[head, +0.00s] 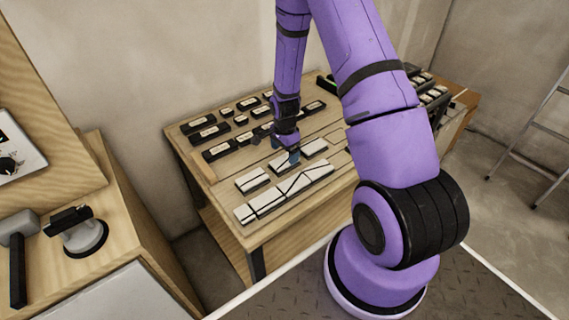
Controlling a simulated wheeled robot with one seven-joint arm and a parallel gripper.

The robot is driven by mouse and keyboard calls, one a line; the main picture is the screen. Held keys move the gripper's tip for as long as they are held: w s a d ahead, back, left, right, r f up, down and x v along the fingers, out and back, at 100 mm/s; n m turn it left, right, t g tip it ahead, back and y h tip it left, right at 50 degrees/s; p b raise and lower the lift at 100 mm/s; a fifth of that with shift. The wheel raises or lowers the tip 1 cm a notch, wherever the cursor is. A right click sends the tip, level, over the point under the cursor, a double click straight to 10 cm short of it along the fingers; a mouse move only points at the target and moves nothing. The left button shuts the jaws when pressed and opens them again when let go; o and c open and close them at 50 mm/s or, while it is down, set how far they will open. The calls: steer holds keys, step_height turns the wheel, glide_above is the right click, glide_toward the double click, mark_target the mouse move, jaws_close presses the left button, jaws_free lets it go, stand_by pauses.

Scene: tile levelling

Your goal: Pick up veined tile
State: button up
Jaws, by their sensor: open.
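Several white tiles lie on the wooden table (222,183), towards its front. The longest white piece (300,183) has dark lines across it, some slanting like veins. Shorter white pieces lie behind it, one to the left (252,180) and one to the right (314,148). My gripper (285,156) points down over the tile row, with its fingers apart around or just above a white tile (284,161). I cannot tell whether the fingers touch that tile, and the gripper partly hides it. Which single piece is the veined tile is hard to tell at this size.
Dark blocks with pale tops (220,150) stand in rows at the back left of the table. More dark blocks (432,92) are at the back right, partly behind my arm. A side bench at left holds a suction-cup-like tool (82,235). A ladder (545,125) stands at right.

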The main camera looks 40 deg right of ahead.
mark_target(285, 161)
steer(key=shift+f, duration=2.3)
steer(key=shift+c, duration=0.4)
steer(key=c, duration=1)
